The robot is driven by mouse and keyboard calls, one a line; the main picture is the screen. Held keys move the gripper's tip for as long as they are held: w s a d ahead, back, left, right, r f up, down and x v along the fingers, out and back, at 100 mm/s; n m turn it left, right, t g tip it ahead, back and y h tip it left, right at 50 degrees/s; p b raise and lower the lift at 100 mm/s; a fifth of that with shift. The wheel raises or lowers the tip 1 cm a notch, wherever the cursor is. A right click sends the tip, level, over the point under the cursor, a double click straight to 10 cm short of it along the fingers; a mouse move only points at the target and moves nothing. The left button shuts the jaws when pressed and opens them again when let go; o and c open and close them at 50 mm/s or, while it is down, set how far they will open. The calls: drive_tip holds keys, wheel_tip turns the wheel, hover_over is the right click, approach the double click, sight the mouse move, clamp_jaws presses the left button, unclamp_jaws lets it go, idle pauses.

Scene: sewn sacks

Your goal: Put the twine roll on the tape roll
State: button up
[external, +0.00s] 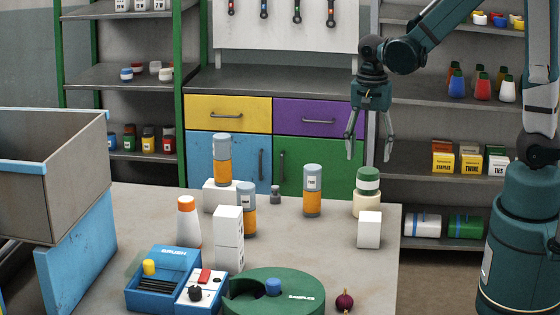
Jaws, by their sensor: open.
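On the right of the table in the external view, a green roll (368,173) with a white band around its middle rests upright on a wider cream roll (366,207). I take the green one to be the twine roll and the cream one to be the tape roll, but no label confirms this. My gripper (369,156) is open and empty, pointing down above the green roll. Its fingertips are apart, one to either side of the roll's top in the picture. No contact with the roll shows.
A white box (369,230) stands just in front of the rolls. An orange-and-grey cylinder (313,190) stands to their left, with more cylinders and boxes farther left. A green round sampler (300,284) and a blue brush box (157,299) sit at the front.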

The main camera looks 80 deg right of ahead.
sight(369, 171)
drive_tip(key=shift+r, duration=2.65)
drive_tip(key=s+a+r+n+t, duration=0.3)
drive_tip(key=a+r+n, duration=0.2)
drive_tip(key=a+n, duration=0.4)
drive_tip(key=s+a+r+n+t, duration=0.4)
drive_tip(key=a+r+n, duration=0.2)
drive_tip(key=a+n, duration=0.2)
drive_tip(key=n, duration=0.2)
drive_tip(key=shift+a+n, duration=0.4)
